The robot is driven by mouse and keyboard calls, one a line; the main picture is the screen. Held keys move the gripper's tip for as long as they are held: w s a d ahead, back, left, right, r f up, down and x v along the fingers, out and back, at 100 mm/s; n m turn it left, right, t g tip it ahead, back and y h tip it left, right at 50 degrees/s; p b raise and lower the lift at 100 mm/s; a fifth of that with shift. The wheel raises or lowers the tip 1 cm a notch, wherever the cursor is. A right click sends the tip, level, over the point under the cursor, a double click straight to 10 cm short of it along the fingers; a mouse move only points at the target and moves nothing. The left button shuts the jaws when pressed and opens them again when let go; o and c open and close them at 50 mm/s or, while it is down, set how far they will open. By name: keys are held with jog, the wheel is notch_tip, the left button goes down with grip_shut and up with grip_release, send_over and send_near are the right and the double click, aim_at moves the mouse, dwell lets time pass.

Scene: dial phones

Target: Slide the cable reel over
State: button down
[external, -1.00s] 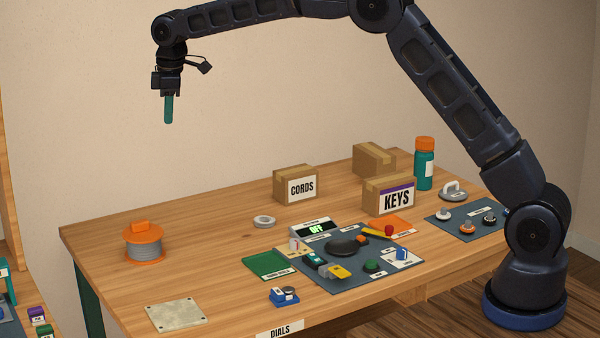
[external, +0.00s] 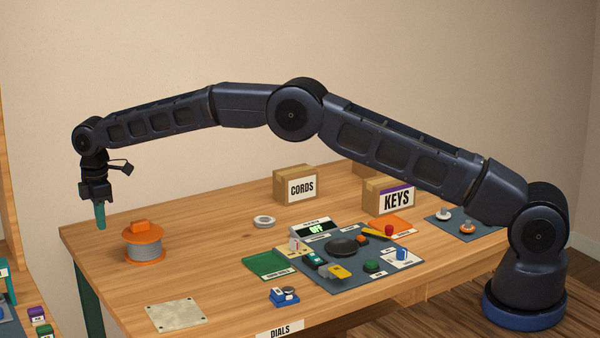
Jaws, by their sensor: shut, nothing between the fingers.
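The cable reel (external: 145,250) stands upright on the left part of the wooden table, with orange flanges, grey cable wound between them and an orange block on top. My gripper (external: 101,222) points down to the left of the reel in the picture, its teal fingers shut and empty. The fingertips show at about the height of the reel's top, apart from it in the picture. How far they are from the reel in depth, I cannot tell.
A metal plate (external: 174,315) lies in front of the reel. A grey ring (external: 264,222) and a green tray (external: 270,265) are to its right. Boxes marked CORDS (external: 296,186) and KEYS (external: 388,196) stand farther back. The table between reel and ring is clear.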

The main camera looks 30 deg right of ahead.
aim_at(193, 244)
notch_tip(193, 244, down, 10)
jog(key=shift+r, duration=0.1)
jog(key=shift+d+r, duration=0.1)
jog(key=shift+d, duration=1.95)
jog(key=d, duration=2)
jog(key=shift+d, duration=0.25)
jog(key=shift+a, duration=0.1)
